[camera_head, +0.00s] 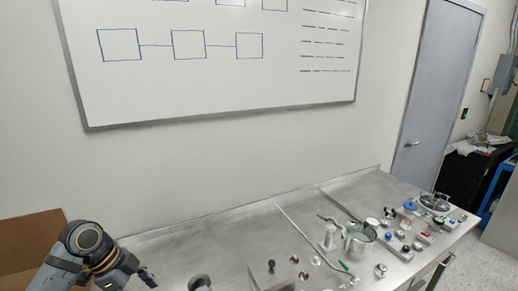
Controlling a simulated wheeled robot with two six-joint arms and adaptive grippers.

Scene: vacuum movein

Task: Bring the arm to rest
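One of my arms (92,245), with dark links and an orange ring at the joint, comes in from the lower left. Its end, my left gripper (148,278), is small and dark near the bottom edge, over the left part of the metal counter (185,246). Whether its fingers are open or shut is too small to tell. I see nothing held in it. My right gripper is not in view.
Fittings, including a grey pot (359,238), crowd the counter's right part. A dark grey rounded part (199,283) shows at the bottom edge. A brown panel (30,240) stands left. Behind are a whiteboard (200,80) and a door (440,90). The counter's left-middle is bare.

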